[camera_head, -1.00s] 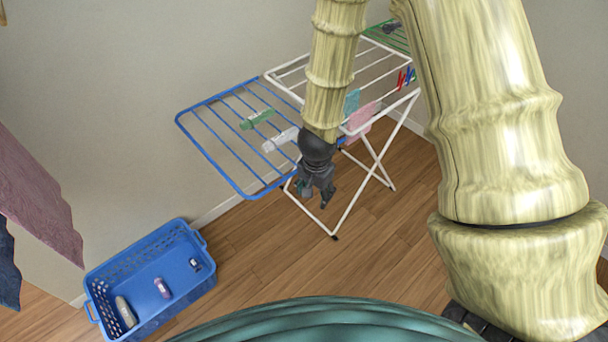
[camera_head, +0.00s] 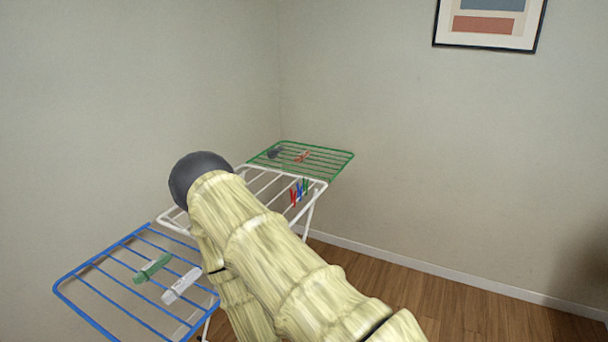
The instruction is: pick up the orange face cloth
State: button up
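No orange face cloth shows in this view. My arm reaches up from the bottom across the middle of the picture and ends in a dark round joint in front of the drying rack. My gripper is not in view. The arm hides the middle of the rack, so I cannot tell what hangs there.
The drying rack has a blue wing (camera_head: 97,262) with a green item (camera_head: 153,268) and a white item (camera_head: 181,286) on it. Its green wing (camera_head: 335,163) holds a small red item (camera_head: 302,156) and a dark item (camera_head: 274,152). Coloured pegs (camera_head: 298,191) clip the white frame. Floor (camera_head: 450,300) is clear at right.

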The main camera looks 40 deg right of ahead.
aim_at(299, 158)
jog(key=i, duration=0.95)
jog(key=z, duration=1.6)
